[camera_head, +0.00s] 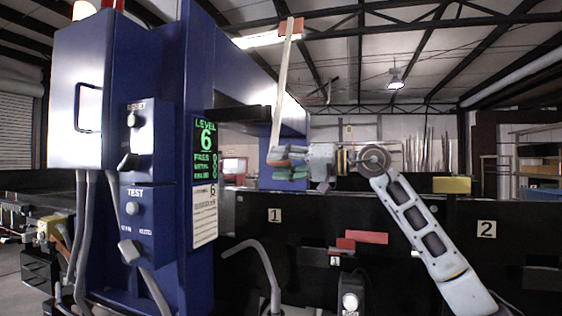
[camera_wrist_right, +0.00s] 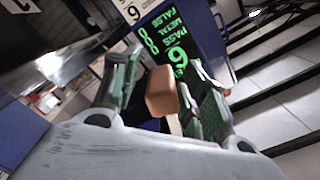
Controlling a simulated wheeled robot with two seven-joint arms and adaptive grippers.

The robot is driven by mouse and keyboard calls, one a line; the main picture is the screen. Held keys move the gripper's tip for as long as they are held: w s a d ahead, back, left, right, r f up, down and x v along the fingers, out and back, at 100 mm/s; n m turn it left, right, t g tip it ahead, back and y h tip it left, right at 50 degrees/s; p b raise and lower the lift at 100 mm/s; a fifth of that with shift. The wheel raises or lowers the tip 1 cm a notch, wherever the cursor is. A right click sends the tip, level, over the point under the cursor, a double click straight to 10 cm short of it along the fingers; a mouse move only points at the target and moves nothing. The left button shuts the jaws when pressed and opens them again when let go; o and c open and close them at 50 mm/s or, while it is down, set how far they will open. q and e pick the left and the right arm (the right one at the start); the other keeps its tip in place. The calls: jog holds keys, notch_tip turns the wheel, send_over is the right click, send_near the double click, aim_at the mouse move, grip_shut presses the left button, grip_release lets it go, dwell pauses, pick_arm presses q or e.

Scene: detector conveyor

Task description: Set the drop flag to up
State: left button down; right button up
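The drop flag (camera_head: 282,80) shows in the head view as a long pale stick with an orange tip. It stands nearly upright, its top leaning slightly right, beside the blue detector housing. My right gripper (camera_head: 288,161) is at the stick's lower end, reaching in from the right. The flag's mount is hidden. My left gripper is not in view.
The blue detector (camera_head: 165,60) with its lit green display (camera_head: 205,148) stands close left of the flag. The dark conveyor side (camera_head: 385,220) with number plates runs below my right arm. A yellow block (camera_head: 452,185) is at the right. The space above the gripper is open.

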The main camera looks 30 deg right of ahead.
jog(key=shift+w+d+f, duration=0.1)
jog(key=shift+w+d, duration=0.05)
jog(key=shift+d, duration=0.1)
jog(key=shift+a, duration=0.1)
jog(key=shift+r, duration=0.2)
jog(key=shift+v, duration=1.25)
jog(key=v, duration=0.9)
jog(key=shift+f, duration=0.2)
dwell(0.4)
